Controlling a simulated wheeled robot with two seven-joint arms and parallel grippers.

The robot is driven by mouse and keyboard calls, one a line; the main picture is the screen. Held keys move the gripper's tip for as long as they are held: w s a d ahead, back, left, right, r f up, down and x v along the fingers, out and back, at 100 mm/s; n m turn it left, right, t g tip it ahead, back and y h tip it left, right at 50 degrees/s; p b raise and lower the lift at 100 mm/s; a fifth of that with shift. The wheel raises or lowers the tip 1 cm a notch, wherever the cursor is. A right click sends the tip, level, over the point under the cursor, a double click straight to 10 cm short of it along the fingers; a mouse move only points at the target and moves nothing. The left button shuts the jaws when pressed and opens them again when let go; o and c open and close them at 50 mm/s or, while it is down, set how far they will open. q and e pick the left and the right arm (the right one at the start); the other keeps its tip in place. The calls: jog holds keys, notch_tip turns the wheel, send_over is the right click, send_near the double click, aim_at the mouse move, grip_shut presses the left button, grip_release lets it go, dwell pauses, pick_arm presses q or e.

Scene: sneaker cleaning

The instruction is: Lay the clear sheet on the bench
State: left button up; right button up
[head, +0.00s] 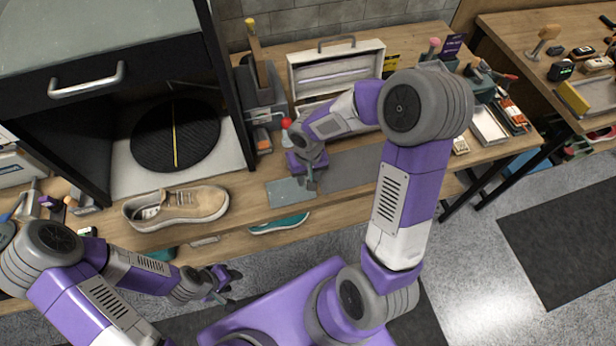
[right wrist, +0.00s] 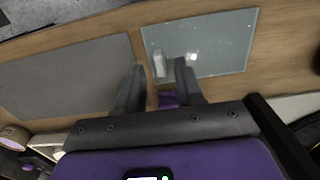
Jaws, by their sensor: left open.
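The clear sheet (head: 288,193) is a pale blue-green, see-through rectangle. It appears to lie flat on the wooden bench (head: 245,213), left of a grey mat (head: 350,168) and near the front edge. It also shows in the right wrist view (right wrist: 225,40), with light reflections on it. My right gripper (head: 310,184) is over the sheet's right end. Its fingers (right wrist: 158,72) are apart with nothing visibly gripped between them; whether they touch the sheet I cannot tell. My left gripper (head: 228,288) is open and empty, low in front of the bench.
A tan sneaker (head: 180,207) stands left of the sheet, before an open black box with a round dark turntable (head: 176,136). A white case (head: 337,68) is behind the mat. A teal shoe (head: 280,223) is below the bench top. A second table (head: 530,60) stands right.

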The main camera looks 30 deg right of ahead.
pick_arm(q)
notch_tip(320, 180, up, 2)
jog(key=shift+r+p, duration=0.25)
jog(key=shift+p, duration=0.8)
pick_arm(e)
notch_tip(320, 180, up, 10)
jog(key=shift+r, duration=0.25)
jog(key=shift+s, duration=0.1)
